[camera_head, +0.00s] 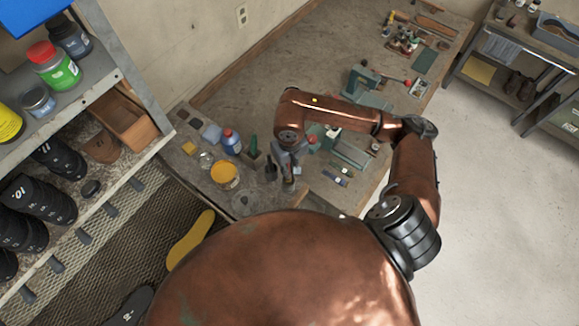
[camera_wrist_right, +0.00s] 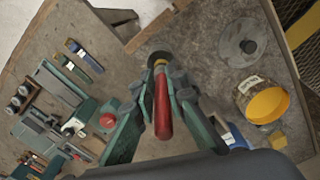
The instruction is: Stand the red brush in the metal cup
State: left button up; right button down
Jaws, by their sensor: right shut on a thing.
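My right gripper (camera_wrist_right: 163,80) is shut on the red brush (camera_wrist_right: 162,108). In the wrist view the brush's red handle lies between the two fingers, with a yellow band and a dark round end beyond the fingertips. In the head view the right gripper (camera_head: 289,178) points down over the workbench, and the brush is too small or hidden there. I cannot pick out the metal cup for certain; I cannot tell whether the dark round shape at the brush's far end is only bristles or includes a cup. My left gripper is not in view.
Tools lie to the right. A shelf of shoes and jars (camera_head: 122,75) stands at the left.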

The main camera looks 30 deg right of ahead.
aim_at(290, 176)
jog(key=shift+s+f, duration=0.3)
jog(key=shift+f, duration=0.25)
jog(key=shift+w+f, duration=0.1)
jog(key=shift+f, duration=0.55)
jog(key=shift+w+f+b, duration=0.1)
jog(key=shift+f+b, duration=0.15)
jog(key=shift+b, duration=0.05)
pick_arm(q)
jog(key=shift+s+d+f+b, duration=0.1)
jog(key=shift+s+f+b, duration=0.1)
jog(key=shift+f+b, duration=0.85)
pick_arm(e)
jog(key=shift+f, duration=0.5)
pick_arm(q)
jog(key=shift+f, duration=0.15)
pick_arm(e)
jog(key=c, duration=1.8)
grip_release()
jog(key=shift+c, duration=0.2)
